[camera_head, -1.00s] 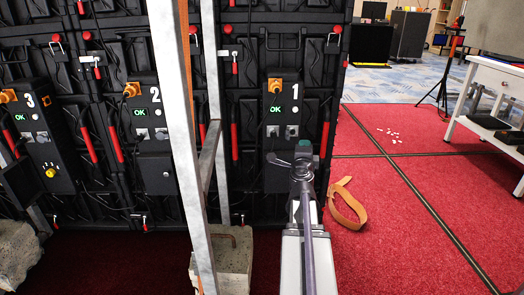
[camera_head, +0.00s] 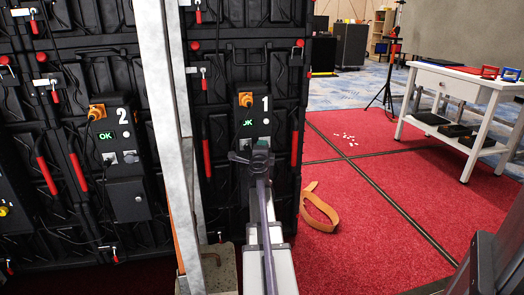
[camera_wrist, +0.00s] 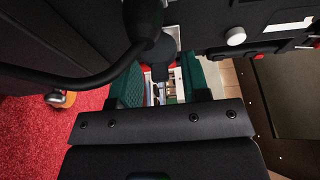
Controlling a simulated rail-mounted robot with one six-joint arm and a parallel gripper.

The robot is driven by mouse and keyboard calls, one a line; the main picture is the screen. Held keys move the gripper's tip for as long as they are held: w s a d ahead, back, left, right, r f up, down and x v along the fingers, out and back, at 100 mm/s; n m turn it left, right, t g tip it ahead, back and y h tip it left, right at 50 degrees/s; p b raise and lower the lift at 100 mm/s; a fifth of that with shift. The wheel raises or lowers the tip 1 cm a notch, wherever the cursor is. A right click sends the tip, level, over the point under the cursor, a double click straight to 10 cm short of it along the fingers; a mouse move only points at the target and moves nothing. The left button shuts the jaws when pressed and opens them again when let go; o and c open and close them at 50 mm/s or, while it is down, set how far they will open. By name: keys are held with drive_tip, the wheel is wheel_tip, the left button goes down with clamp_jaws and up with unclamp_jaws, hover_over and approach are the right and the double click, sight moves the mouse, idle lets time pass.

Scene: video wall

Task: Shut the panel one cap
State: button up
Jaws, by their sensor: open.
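Panel one is the black box (camera_head: 264,118) marked 1 on the video wall, with an orange plug at its top and a green-lit display. My gripper (camera_head: 257,152) is in front of its lower half and hides the sockets there. In the wrist view my gripper (camera_wrist: 163,80) is open, its two green-padded fingers apart. A dark rounded piece (camera_wrist: 160,56) on the panel shows at the gap between the fingers; I cannot tell whether they touch it, or whether it is the cap. A black plug (camera_wrist: 143,18) with a cable is just above it.
An orange strap (camera_head: 318,205) lies on the red carpet. A white table (camera_head: 468,80) stands at the right. A round grey button (camera_wrist: 235,37) shows in the wrist view.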

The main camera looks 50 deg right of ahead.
drive_tip(key=shift+w+d, duration=0.25)
drive_tip(key=shift+d, duration=0.1)
drive_tip(key=shift+c, duration=0.4)
drive_tip(key=c, duration=0.5)
drive_tip(key=shift+o, duration=0.2)
